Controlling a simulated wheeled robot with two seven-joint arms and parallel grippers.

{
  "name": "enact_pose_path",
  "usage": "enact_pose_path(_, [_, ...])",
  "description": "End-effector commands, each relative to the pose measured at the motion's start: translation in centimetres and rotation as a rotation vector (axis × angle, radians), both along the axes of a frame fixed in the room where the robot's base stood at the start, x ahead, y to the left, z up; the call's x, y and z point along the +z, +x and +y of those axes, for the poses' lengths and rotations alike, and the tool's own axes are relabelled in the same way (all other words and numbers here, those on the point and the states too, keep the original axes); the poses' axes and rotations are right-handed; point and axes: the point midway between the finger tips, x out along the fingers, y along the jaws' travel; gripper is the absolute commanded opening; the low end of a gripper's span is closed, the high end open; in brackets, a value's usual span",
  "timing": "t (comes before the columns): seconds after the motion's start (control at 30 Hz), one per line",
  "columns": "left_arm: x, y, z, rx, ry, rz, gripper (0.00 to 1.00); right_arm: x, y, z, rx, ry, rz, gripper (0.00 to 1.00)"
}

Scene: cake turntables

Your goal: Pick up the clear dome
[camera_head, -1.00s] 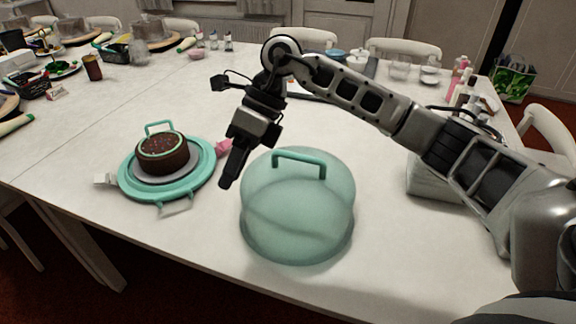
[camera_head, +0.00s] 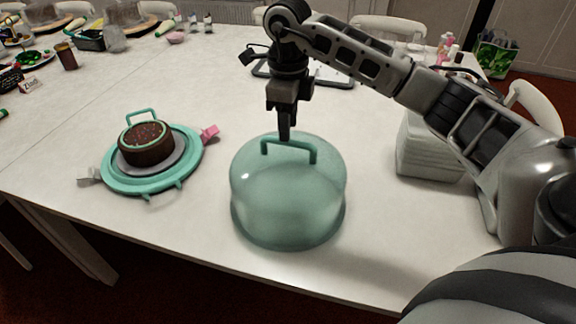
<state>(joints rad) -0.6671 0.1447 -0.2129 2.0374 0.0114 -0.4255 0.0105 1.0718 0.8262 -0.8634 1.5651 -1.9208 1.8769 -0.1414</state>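The clear dome (camera_head: 288,200) is a greenish see-through cover with a teal handle (camera_head: 289,148) on top. It stands upright on the white table near the front edge. My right gripper (camera_head: 285,136) points straight down at the handle, its fingertips at or just behind the handle's top bar. I see the fingers edge-on, so I cannot tell their opening or whether they touch the handle. My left gripper is not in view.
A teal cake turntable (camera_head: 152,172) with a chocolate cake (camera_head: 145,146) stands left of the dome. A stack of white boxes or cloths (camera_head: 430,150) lies to the right. A dark-rimmed tray (camera_head: 330,77) lies behind my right gripper. The table (camera_head: 215,85) between is clear.

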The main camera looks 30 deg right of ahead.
Motion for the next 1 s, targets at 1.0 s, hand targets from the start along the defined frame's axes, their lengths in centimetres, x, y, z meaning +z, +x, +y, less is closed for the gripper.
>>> enact_pose_path(1.0, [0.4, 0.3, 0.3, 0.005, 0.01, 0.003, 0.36, -5.3, -0.2, 0.1, 0.0, 0.001, -0.002, 0.0])
